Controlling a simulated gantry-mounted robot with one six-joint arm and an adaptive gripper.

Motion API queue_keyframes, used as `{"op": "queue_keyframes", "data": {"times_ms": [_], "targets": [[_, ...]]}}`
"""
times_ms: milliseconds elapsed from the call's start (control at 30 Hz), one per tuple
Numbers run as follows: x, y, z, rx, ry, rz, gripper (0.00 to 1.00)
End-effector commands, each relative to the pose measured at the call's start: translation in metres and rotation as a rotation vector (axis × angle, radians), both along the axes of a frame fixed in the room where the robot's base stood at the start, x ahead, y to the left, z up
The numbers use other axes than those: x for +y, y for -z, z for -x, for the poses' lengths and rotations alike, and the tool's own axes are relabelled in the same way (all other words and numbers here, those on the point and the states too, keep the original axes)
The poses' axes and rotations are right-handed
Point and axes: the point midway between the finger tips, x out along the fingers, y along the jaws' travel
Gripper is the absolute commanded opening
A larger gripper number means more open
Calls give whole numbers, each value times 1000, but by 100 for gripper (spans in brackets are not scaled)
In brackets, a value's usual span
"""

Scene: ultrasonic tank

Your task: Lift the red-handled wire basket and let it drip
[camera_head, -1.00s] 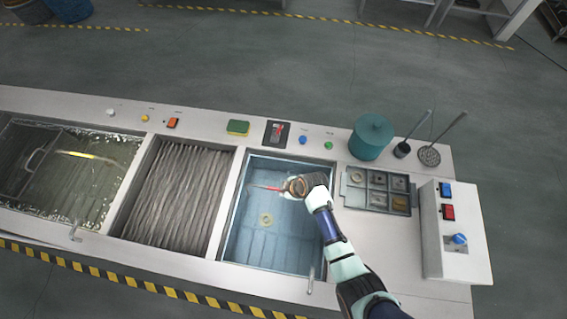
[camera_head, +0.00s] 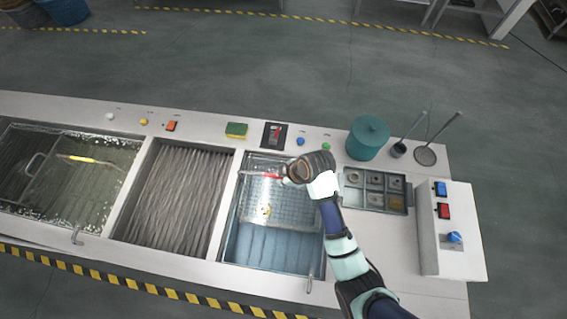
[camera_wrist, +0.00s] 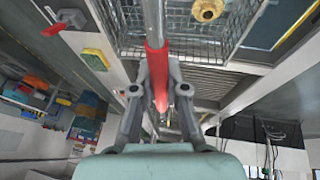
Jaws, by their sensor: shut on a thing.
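The red handle (camera_wrist: 157,75) of the wire basket runs between the fingers of my gripper (camera_wrist: 160,90), which is shut on it. In the head view the wire basket (camera_head: 290,205) hangs under my gripper (camera_head: 285,180), over the right-hand tank with blue liquid (camera_head: 270,247). The basket's mesh shows clear in the upper part of the tank opening. A small brass-coloured ring part (camera_head: 264,209) lies in the basket; it also shows in the wrist view (camera_wrist: 207,10). I cannot tell how far the basket's bottom is from the liquid, nor see drops.
A middle bay with a grey ribbed surface (camera_head: 180,195) and a left tank with a yellow-handled basket (camera_head: 85,160) lie to the left. A parts tray (camera_head: 375,207), teal pot (camera_head: 368,138) and control box (camera_head: 455,245) stand right. A sponge (camera_head: 236,130) lies behind.

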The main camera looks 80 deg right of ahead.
Motion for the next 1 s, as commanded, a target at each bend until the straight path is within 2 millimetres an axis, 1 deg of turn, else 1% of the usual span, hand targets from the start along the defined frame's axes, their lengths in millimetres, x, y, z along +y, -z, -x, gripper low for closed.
{"op": "queue_keyframes", "data": {"times_ms": [33,100,200,300,767,1000], "targets": [[-1,-16,-1,-5,0,7,0],[-1,-31,-1,-5,1,5,0],[-1,-48,-1,-3,-1,4,0],[-1,-59,-1,-3,0,3,0],[0,-76,-1,-2,0,2,0],[0,-74,-1,-2,0,2,0]]}}
